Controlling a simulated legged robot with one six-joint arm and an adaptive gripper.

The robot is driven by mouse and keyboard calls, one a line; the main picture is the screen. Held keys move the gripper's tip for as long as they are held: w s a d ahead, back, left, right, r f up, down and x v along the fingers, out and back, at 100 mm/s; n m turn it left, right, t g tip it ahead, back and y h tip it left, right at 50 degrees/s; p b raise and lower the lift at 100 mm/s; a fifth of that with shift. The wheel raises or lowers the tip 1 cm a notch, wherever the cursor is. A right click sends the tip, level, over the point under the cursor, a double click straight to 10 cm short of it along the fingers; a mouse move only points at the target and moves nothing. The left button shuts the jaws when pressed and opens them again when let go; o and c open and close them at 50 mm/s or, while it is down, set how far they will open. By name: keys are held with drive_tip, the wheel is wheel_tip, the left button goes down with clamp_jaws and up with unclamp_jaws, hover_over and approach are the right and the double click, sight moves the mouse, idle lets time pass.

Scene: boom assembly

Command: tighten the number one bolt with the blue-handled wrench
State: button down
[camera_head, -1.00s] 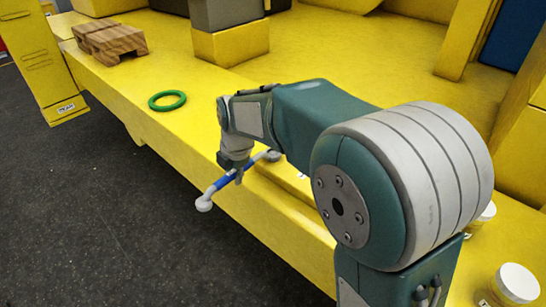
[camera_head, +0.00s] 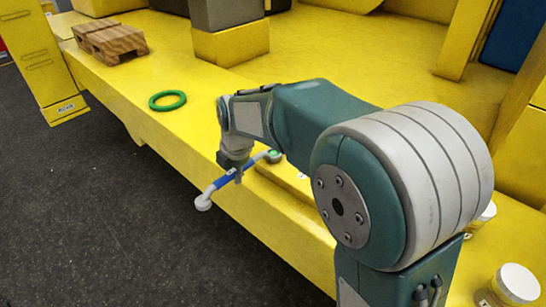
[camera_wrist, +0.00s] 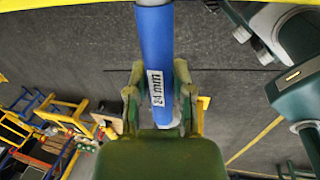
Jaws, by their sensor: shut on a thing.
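The blue-handled wrench (camera_head: 224,181) has pale grey ends and slants across the front edge of the yellow structure. Its near end hangs over the dark floor. Its far end lies over the yellow surface, with a small green spot (camera_head: 274,154) at its head. No bolt number is readable there. My gripper (camera_head: 238,174) is shut on the blue handle. In the wrist view, the fingers of my gripper (camera_wrist: 157,80) stand on both sides of the handle (camera_wrist: 154,40), which carries a "24 mm" label.
A green ring (camera_head: 167,100) and a brown wooden block (camera_head: 110,43) lie on the yellow ledge to the left. White-lidded jars, one at the lower right (camera_head: 515,284), stand by my arm. Dark open floor (camera_head: 110,220) lies in front of the ledge.

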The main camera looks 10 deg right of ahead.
drive_tip(key=shift+s+d, duration=0.1)
drive_tip(key=shift+s, duration=0.1)
drive_tip(key=shift+w+a+v, duration=0.1)
drive_tip(key=shift+w+v, duration=0.1)
drive_tip(key=shift+v, duration=0.85)
drive_tip(key=shift+w+a+v, duration=0.15)
drive_tip(key=shift+v, duration=0.85)
drive_tip(key=shift+r, duration=0.2)
drive_tip(key=shift+w+v, duration=0.1)
drive_tip(key=shift+v, duration=0.6)
drive_tip(key=shift+w+v, duration=0.15)
drive_tip(key=shift+v, duration=0.55)
drive_tip(key=shift+a, duration=0.15)
